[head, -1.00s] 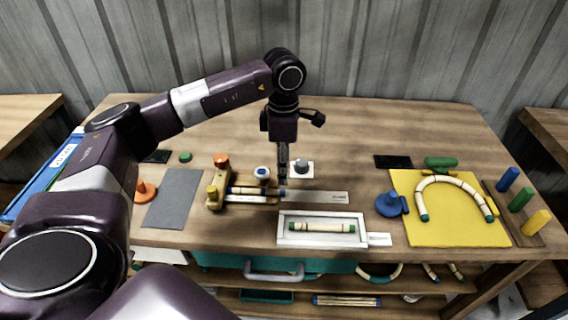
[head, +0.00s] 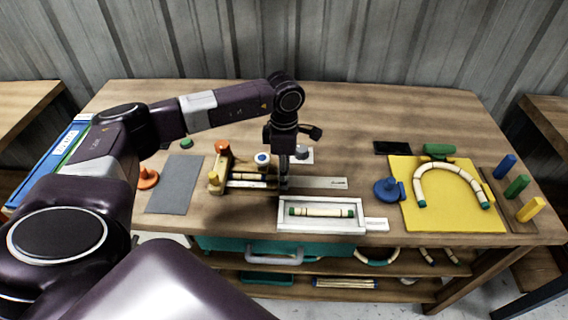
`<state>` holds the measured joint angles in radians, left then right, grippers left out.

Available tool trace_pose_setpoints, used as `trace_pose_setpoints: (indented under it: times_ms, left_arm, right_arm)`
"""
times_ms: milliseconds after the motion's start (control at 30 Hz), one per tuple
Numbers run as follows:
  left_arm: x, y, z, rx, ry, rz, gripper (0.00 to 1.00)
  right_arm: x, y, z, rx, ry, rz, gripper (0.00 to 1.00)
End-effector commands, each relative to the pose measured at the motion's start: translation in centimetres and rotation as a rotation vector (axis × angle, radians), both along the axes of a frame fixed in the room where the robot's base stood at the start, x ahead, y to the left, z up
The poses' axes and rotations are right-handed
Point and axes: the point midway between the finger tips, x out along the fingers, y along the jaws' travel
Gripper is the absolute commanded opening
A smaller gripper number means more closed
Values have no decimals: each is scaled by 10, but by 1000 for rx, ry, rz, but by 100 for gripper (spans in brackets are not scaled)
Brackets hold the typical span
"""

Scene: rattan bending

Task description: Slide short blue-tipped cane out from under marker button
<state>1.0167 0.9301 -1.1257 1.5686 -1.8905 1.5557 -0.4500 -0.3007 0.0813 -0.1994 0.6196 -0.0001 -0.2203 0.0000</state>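A wooden fixture (head: 214,181) stands left of the table's middle, with light canes lying along it. The upper cane (head: 250,177) runs toward the right, its right end at my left gripper; its blue tip is hidden behind the fingers. A round white button with a blue top (head: 262,158), apparently the marker button, sits just above the canes. My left gripper (head: 284,183) points down at the cane's right end. Its fingers show edge-on, so I cannot tell whether they are open, shut or holding the cane. My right gripper is out of view.
A metal ruler (head: 320,183) lies right of the gripper. In front is a white tray (head: 284,225) with a green-tipped cane (head: 320,212). A blue knob (head: 387,190) and a yellow board (head: 450,217) with a bent cane are to the right. A grey mat (head: 176,185) lies left.

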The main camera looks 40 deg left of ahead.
Motion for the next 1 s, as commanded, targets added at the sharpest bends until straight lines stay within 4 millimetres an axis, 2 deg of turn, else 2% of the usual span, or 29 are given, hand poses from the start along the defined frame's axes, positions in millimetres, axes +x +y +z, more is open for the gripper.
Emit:
trace_pose_setpoints:
  times_ms: [300, 600, 633, 1000]
  left_arm:
    - [0, 0, -2, 0, 0, 0, 34]
    - [0, 0, -2, 0, 0, 0, 1]
    - [0, 0, -2, 0, 0, 0, 0]
    - [0, 1, -2, 1, -1, 4, 0]
  right_arm:
    - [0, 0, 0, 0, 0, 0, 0]
    - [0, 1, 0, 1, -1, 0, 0]
    - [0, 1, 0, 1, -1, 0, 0]
    - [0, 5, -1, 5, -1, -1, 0]
